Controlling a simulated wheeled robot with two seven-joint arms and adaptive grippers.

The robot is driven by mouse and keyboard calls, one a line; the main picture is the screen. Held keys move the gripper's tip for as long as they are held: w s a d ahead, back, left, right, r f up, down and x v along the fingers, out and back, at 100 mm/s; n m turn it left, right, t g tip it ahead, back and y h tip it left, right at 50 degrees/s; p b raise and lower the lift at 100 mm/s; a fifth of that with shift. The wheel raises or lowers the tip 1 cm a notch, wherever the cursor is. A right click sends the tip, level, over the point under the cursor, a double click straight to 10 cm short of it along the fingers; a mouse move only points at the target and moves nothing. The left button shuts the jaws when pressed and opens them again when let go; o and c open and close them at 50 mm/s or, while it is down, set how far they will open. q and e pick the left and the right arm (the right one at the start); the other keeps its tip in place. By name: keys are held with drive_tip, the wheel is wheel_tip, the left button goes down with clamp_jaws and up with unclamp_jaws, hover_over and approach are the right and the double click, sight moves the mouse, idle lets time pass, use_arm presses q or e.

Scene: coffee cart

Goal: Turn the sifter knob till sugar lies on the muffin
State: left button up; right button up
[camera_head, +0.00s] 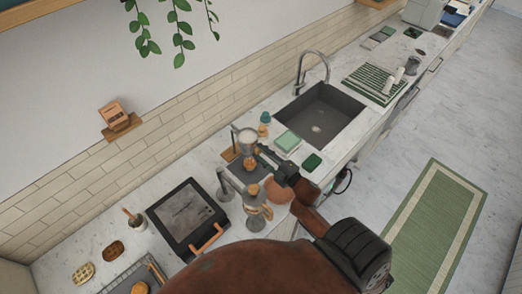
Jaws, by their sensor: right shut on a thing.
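The sifter (246,137) is a small silver bowl held up on a stand over a dark base. The orange-brown muffin (250,163) sits below it; whether sugar lies on it is too small to tell. My right gripper (263,154) reaches in from the lower right, with its fingertips at the right side of the sifter, above and beside the muffin. It is shut on the sifter knob, which is mostly hidden by the fingers. My left gripper is not in view.
A glass pot with a wooden collar (257,213) and a grey tap-like stand (226,186) are close by. A small bottle (264,124) stands behind the gripper. A dark-framed machine (187,216) is at left, the sink (320,115) at upper right.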

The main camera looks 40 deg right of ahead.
drive_tip(key=m+p, duration=0.1)
drive_tip(key=m, duration=0.1)
drive_tip(key=m+p, duration=0.2)
drive_tip(key=m, duration=0.1)
drive_tip(key=shift+d+r, duration=0.15)
drive_tip(key=shift+r, duration=0.05)
drive_tip(key=shift+f+m+p, duration=0.1)
drive_tip(key=shift+m+p, duration=0.55)
drive_tip(key=shift+m, duration=0.65)
drive_tip(key=o, duration=1.2)
drive_tip(key=shift+f, duration=0.1)
drive_tip(key=shift+c, duration=0.2)
drive_tip(key=shift+s, duration=0.2)
drive_tip(key=s+d, duration=0.1)
drive_tip(key=s, duration=1)
drive_tip(key=shift+s, duration=0.35)
